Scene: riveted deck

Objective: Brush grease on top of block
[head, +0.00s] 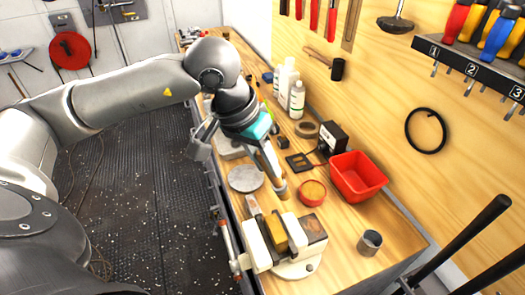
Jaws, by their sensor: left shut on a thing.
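My left gripper (266,153) is over the workbench, pointing down, and is shut on a slim brush (277,178) whose tip hangs downward. The fingers and the brush overlap, so the exact grip is hard to see. A yellow-brown block (276,229) sits between the jaws of a white vise (257,246) near the bench's front edge. The brush tip is beyond the block and apart from it. A round red tin (312,193) with a yellowish filling, apparently the grease, stands just right of the brush tip. My right gripper is not in view.
A red bin (357,177) and a small metal cup (370,242) stand to the right. A grey disc (245,178) lies left of the brush. White bottles (297,98) and a black box (332,138) stand farther back. Tools hang on the wooden wall.

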